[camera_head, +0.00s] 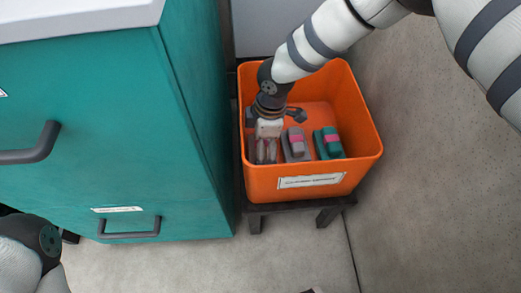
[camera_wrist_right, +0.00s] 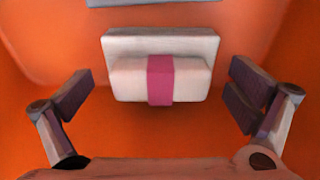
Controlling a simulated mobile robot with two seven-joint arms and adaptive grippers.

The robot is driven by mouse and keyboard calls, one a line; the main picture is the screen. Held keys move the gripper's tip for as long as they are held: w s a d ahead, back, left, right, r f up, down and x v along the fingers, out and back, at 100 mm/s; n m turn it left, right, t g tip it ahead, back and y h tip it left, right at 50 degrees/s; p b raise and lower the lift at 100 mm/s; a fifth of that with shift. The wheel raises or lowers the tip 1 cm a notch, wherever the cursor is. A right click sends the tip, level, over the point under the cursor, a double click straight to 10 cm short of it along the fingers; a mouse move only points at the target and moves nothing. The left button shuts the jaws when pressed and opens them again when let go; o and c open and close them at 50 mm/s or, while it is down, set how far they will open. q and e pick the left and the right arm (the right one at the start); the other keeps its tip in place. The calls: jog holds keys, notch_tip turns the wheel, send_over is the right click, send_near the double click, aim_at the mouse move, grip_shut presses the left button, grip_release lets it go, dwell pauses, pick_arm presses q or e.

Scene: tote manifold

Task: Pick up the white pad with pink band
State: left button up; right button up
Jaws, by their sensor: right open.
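The white pad with pink band (camera_wrist_right: 190,78) lies in the orange tote, in the upper middle of the right wrist view. Its pink band (camera_wrist_right: 160,80) runs across its raised middle. In the head view a white block (camera_head: 268,128) just below my right gripper appears to be this pad; its band is hidden there. My right gripper (camera_wrist_right: 160,98) is open, its fingers on either side of the pad with orange gaps between. In the head view it (camera_head: 275,112) reaches down into the left part of the tote. My left gripper is not in view; only part of my left arm shows.
The orange tote (camera_head: 311,181) stands on a dark stand. Beside the white block are a grey pad (camera_head: 296,144) and a teal pad (camera_head: 328,142), both with pink bands. A greyish item (camera_head: 265,151) lies in front. A teal cabinet (camera_head: 100,110) stands close left.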

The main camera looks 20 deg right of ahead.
jog(key=shift+r, duration=0.15)
jog(key=c, duration=1.4)
jog(key=shift+s, duration=0.1)
jog(key=shift+s, duration=0.1)
